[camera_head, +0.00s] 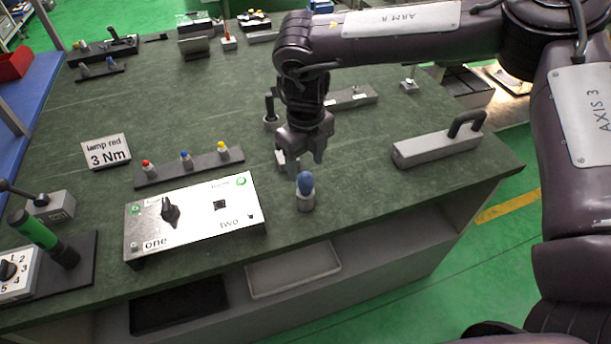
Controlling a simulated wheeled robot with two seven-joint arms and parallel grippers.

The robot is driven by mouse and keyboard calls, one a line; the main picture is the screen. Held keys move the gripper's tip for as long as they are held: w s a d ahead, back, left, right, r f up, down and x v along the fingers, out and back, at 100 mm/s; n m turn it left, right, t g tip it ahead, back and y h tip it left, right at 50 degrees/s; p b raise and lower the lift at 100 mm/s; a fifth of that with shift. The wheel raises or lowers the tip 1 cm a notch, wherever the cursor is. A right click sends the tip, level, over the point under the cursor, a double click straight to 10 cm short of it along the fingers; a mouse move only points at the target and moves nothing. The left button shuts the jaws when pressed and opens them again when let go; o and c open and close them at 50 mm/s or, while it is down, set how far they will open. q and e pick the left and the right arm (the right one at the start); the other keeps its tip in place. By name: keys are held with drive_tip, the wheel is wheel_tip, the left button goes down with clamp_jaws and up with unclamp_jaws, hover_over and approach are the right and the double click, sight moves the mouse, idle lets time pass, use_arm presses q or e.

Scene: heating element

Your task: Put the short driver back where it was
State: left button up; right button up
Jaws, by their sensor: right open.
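A short blue-handled piece (306,183), which looks like the short driver, stands upright in a small grey cylindrical holder (306,202) near the table's front edge. It is just right of the white panel marked one and two (190,222). My right gripper (302,160) points down just above and behind the blue handle. Its fingers are apart and nothing shows between them. Whether a finger touches the handle cannot be told. My left gripper is out of view.
A rail with red, blue and yellow knobs (190,167) lies behind the panel. A sign reading lamp red 3 Nm (106,151) stands left of it. A green-handled tool (36,232) stands at the left. A grey block with a black handle (437,149) sits right.

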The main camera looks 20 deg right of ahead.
wheel_tip(320, 180, up, 7)
drive_tip(key=shift+b, duration=0.45)
